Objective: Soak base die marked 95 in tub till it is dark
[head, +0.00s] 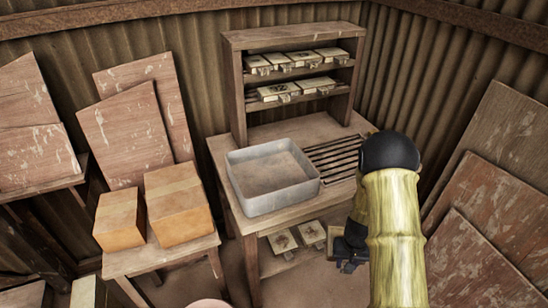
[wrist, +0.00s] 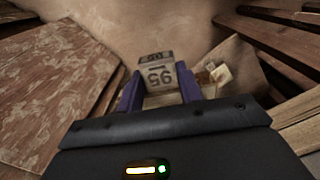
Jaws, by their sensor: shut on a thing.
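The base die marked 95 (wrist: 158,76) is between my gripper's purple fingers in the wrist view, its number upside down and its face pale grey. My gripper (wrist: 160,92) is shut on it. In the head view my gripper (head: 347,250) is low, beside the front right of the table, below the tabletop, and partly hidden by my arm. The tub (head: 278,203) is a grey rectangular basin on the tabletop, up and left of my gripper. I cannot tell how much water it holds.
A slatted rack (head: 335,155) lies right of the tub. A shelf unit (head: 238,85) behind holds several dies. More dies (head: 283,241) lie under the table. Cardboard boxes (head: 178,205) stand at left. Boards (head: 480,255) lean at right.

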